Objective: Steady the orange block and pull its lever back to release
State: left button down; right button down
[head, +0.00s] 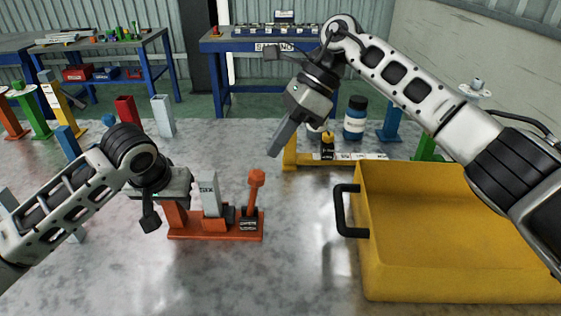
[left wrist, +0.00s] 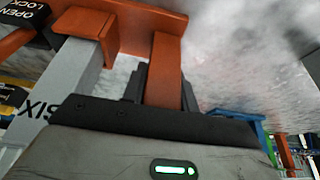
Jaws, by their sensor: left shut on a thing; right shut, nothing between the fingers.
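The orange block (head: 215,236) stands on the grey table, left of centre in the head view. It has an orange base, an orange post (head: 175,217) at its left end and a grey upright piece marked SIX (head: 209,195). Its orange lever (head: 254,188) stands nearly upright at the right end, above a dark label plate (head: 248,224). My left gripper (head: 182,192) is shut on the orange post, which shows between its fingers in the left wrist view (left wrist: 165,72). My right gripper (head: 279,139) is shut and empty, above and right of the lever, apart from it.
A yellow bin (head: 440,262) with a black handle (head: 340,211) fills the right side of the table. Other coloured blocks stand at the back left. The front middle of the table is clear.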

pick_arm(q)
jog(key=shift+r, duration=0.1)
pick_arm(e)
jog(key=d+t+y, duration=0.1)
jog(key=d+y, duration=0.3)
jog(key=d, duration=0.8)
send_near(253, 196)
jog(key=a, duration=0.1)
jog(key=shift+a+f+n, duration=0.4)
jog(key=shift+a, duration=0.3)
